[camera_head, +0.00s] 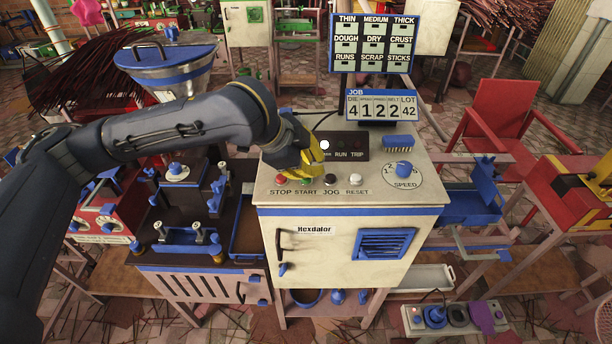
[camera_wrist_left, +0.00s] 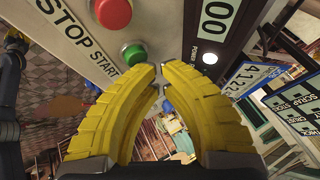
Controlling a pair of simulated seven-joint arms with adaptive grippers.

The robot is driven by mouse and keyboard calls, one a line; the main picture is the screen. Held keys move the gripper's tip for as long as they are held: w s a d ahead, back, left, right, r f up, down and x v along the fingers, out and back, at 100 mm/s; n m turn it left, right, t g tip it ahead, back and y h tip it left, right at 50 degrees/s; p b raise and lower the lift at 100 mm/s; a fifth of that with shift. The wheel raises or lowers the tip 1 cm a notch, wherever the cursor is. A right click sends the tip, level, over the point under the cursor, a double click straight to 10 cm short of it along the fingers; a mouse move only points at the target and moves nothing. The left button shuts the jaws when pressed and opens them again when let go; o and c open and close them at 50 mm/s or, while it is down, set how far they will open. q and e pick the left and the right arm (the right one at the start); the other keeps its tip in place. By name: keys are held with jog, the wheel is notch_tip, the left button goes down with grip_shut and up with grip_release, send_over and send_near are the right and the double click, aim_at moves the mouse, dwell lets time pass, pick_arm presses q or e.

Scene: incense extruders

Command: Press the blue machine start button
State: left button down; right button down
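The blue-trimmed machine (camera_head: 330,245) has a sloped top panel with a row of buttons. The red STOP button (camera_head: 281,180) sits beside START and also shows in the wrist view (camera_wrist_left: 113,12). My right gripper is not in view.
The black JOG button (camera_head: 330,180) and white RESET button (camera_head: 356,179) sit right of START. A blue SPEED knob (camera_head: 404,169) is farther right. A lit white lamp (camera_head: 325,145) is on the dark panel behind. A job display (camera_head: 382,106) stands above.

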pick_arm(q)
jog(key=shift+f, duration=0.45)
dwell(0.5)
jog(key=shift+r, duration=0.95)
jog(key=shift+r, duration=2.5)
